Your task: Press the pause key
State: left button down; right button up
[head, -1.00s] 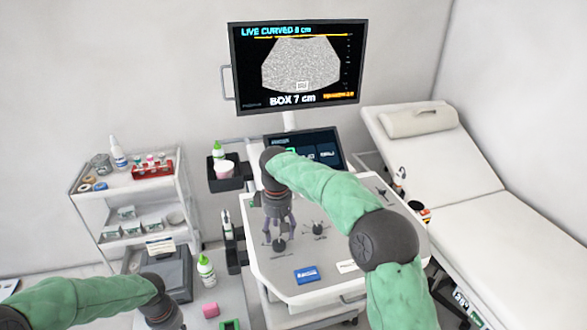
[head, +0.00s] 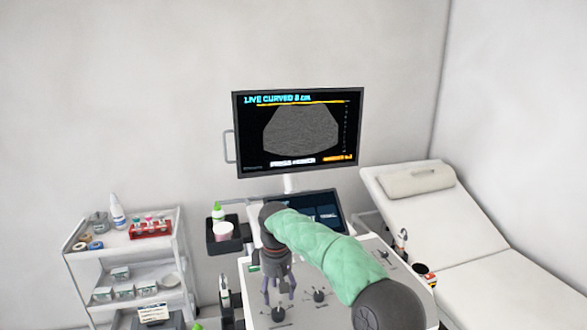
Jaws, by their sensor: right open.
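The ultrasound console (head: 345,262) stands in the middle, with a tilted dark touch panel (head: 326,212) at its back. I cannot make out a key marked pause; panel labels are too small and my right arm covers part of panel and console. The monitor (head: 298,132) above reads "LIVE CURVED 8 cm" over a dark grey fan-shaped scan, with a small blurred caption below. My right gripper (head: 279,298) is open, fingers pointing down over the left part of the console, near a black knob (head: 278,313). Contact cannot be told. My left gripper is out of view.
A second black knob (head: 320,295) stands right of the gripper. A white cart (head: 125,262) stands farther left, an exam couch (head: 470,255) at right.

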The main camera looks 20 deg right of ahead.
jog(key=shift+r, duration=0.15)
jog(key=shift+s, duration=0.1)
jog(key=c, duration=0.7)
jog(key=shift+s+d+r, duration=0.1)
jog(key=shift+s+d, duration=0.1)
jog(key=shift+s, duration=0.05)
jog(key=c, duration=0.5)
jog(key=s+d, duration=0.1)
jog(key=s, duration=0.2)
jog(key=s+d, duration=0.2)
jog(key=s, duration=0.2)
jog(key=s+d, duration=0.1)
jog(key=s, duration=0.3)
jog(key=shift+s+d+r, duration=0.2)
jog(key=shift+d+r, duration=0.05)
jog(key=shift+r, duration=0.1)
grip_shut()
jog(key=shift+f, duration=3.5)
